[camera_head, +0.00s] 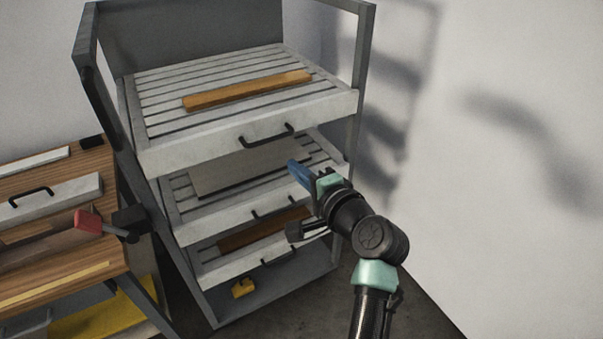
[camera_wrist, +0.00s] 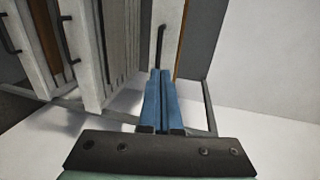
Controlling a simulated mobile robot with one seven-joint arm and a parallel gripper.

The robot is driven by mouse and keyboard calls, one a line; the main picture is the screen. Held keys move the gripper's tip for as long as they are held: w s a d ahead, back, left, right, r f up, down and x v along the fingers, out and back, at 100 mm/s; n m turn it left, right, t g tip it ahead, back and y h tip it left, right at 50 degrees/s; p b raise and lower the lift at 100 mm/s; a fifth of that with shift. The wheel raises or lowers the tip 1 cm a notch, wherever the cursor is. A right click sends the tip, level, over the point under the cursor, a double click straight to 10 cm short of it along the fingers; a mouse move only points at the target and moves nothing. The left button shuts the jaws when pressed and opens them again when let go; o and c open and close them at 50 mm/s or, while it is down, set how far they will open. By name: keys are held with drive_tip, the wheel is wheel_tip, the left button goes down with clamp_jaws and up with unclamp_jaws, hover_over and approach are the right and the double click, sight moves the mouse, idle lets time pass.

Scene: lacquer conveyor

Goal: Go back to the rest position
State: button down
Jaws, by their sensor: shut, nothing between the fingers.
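My gripper (camera_head: 297,172) is in front of the right half of a grey rack, at about the height of its middle drawer. In the wrist view the two blue fingers (camera_wrist: 160,88) lie together with nothing between them. The fingers point toward the rack, and the black handle (camera_wrist: 160,45) of a drawer shows just beyond their tips. I cannot tell whether the tips touch it. My arm reaches up from the lower right of the head view.
The grey rack (camera_head: 366,55) has slatted drawers; an orange-brown board (camera_head: 247,90) lies on the top drawer. A wooden workbench (camera_head: 60,245) with a red-handled clamp (camera_head: 88,221) stands at left. A yellow object (camera_head: 243,288) sits at the rack's bottom. A white wall (camera_head: 520,120) is at right.

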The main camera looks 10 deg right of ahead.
drive_tip(key=shift+s+d, duration=0.15)
drive_tip(key=shift+s, duration=0.25)
